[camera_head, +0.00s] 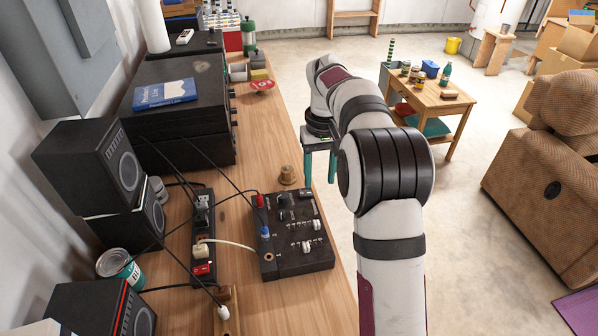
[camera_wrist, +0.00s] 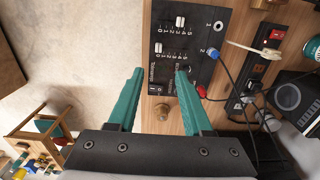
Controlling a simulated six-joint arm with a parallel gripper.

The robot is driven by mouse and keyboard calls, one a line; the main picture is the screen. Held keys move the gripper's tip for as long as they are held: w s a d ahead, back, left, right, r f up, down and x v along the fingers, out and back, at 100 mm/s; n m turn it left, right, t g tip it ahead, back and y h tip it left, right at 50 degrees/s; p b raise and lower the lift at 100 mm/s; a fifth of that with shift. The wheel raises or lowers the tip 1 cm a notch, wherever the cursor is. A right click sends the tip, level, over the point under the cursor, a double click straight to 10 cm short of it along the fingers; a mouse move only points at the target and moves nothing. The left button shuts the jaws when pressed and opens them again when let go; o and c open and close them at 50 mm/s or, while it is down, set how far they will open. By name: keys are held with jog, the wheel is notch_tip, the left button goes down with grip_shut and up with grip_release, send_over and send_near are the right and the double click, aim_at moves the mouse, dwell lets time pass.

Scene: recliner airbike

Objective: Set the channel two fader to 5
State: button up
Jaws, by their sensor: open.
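The black mixer box (camera_head: 293,262) lies on the wooden bench in the head view. It also shows in the wrist view (camera_wrist: 207,45), with two numbered fader scales. One white fader cap (camera_wrist: 180,22) sits near the middle of the upper scale. The other white cap (camera_wrist: 158,47) sits near the left end of the lower scale. I cannot tell surely which is channel two. My gripper (camera_head: 320,180) points down beyond the bench's right edge, apart from the box. In the wrist view its teal fingers (camera_wrist: 160,71) are open and empty.
Cables and a blue plug (camera_head: 265,232) stand at the box's left side. A power strip (camera_head: 203,240) and speakers (camera_head: 125,165) lie further left. A small brown knob-shaped object (camera_head: 287,175) stands behind the box. A low wooden table (camera_head: 432,98) stands beyond.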

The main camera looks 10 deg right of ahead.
aim_at(317, 223)
jog(key=f, duration=1.6)
jog(key=shift+w+d, duration=0.1)
jog(key=shift+w, duration=0.15)
jog(key=shift+c, duration=0.2)
grip_shut()
